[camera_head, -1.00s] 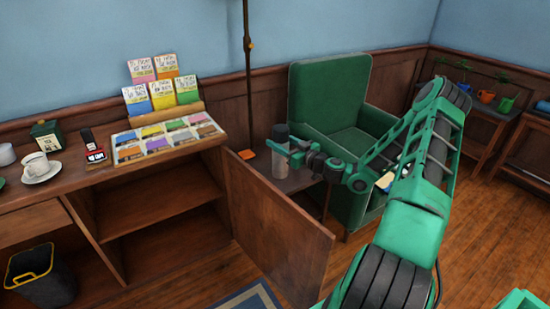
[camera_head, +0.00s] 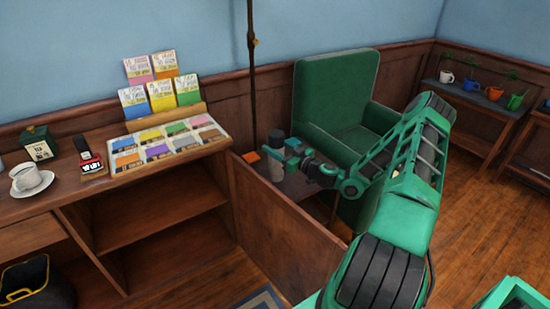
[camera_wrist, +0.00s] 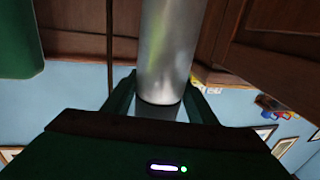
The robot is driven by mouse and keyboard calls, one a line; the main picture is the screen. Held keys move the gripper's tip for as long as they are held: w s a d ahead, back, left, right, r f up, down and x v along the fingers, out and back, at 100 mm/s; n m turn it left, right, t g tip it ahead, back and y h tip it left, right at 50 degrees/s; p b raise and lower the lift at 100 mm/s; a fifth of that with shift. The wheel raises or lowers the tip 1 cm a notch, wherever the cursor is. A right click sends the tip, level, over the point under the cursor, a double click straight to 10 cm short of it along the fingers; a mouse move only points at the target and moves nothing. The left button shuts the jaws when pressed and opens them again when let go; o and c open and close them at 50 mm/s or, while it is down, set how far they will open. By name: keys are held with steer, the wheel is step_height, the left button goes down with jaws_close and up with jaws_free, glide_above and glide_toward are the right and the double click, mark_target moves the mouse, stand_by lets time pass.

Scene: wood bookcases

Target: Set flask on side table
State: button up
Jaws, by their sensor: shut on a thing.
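The flask (camera_head: 277,171) is a grey metal cylinder with a dark top, held upright in the head view. My gripper (camera_head: 279,151) is shut on its upper body; in the wrist view its fingers (camera_wrist: 160,98) close around the silver flask (camera_wrist: 167,45). The side table (camera_head: 304,186) is a small dark top between the open cabinet door and the green armchair, partly hidden by the door and my arm. The flask appears over or near the table's left part. I cannot tell whether its base touches the top.
The open cabinet door (camera_head: 280,229) stands in front of the side table. A green armchair (camera_head: 337,95) is close behind it to the right. A thin dark pole (camera_head: 251,85) rises behind. An orange item (camera_head: 250,157) lies left of the flask. A card display (camera_head: 170,145) stands on the counter.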

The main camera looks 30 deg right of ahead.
steer(key=shift+f, duration=2.15)
steer(key=o, duration=1.8)
steer(key=shift+f, duration=0.1)
steer(key=shift+s+d, duration=0.1)
steer(key=shift+s, duration=0.05)
steer(key=v, duration=1.2)
